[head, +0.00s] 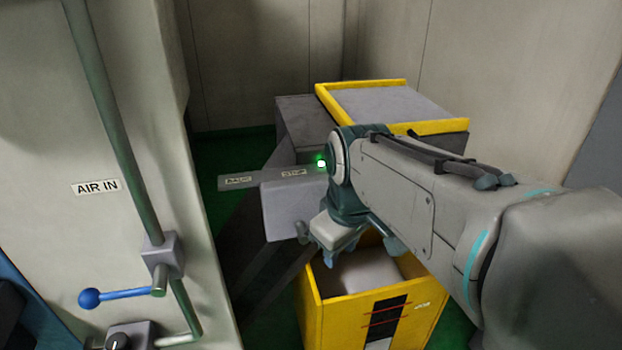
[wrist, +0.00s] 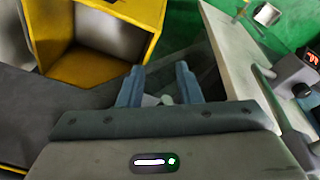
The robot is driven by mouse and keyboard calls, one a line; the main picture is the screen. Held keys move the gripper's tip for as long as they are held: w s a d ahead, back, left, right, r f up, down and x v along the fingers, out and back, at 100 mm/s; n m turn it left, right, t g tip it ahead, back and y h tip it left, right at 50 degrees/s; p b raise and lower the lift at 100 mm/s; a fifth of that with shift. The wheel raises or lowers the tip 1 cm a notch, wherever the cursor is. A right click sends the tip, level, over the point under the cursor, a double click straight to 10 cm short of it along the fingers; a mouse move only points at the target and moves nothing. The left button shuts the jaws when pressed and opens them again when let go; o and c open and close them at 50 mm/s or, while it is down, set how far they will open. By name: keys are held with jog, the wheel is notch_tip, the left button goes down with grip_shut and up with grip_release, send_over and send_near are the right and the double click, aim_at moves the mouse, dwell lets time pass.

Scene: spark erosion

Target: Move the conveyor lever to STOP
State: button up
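The conveyor's control box (head: 290,212) is a grey block in the middle of the head view. A grey plate (head: 265,177) with two small labels, too small to read surely, runs along its top, and a green lamp (head: 321,163) glows at its right end. My gripper (head: 335,258) is at the box's right side, pointing down, and partly covers it. In the wrist view my gripper (wrist: 158,82) has its two blue-grey fingers apart. A small pale knob (wrist: 166,99) shows between them near their base; I cannot tell whether it is the lever's end. The rest of the lever is hidden.
A yellow bin (head: 325,315) stands below my gripper; it also shows in the wrist view (wrist: 88,77). A yellow-edged grey box (head: 385,103) is behind my arm. At left, a pale machine (head: 60,130) carries a pipe and a blue-handled valve (head: 115,296).

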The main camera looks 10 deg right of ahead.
jog(key=w+r+n+g+p, duration=0.1)
jog(key=w+r+n, duration=0.3)
jog(key=r+n, duration=0.3)
jog(key=w+r+n+p, duration=0.1)
jog(key=w+r+n, duration=0.3)
jog(key=r+n, duration=0.35)
jog(key=f, duration=0.9)
jog(key=w+f, duration=0.1)
jog(key=f, duration=0.3)
jog(key=shift+w+d+f, duration=0.1)
jog(key=shift+d+f, duration=0.05)
jog(key=shift+d, duration=0.1)
jog(key=shift+c, duration=0.2)
grip_shut()
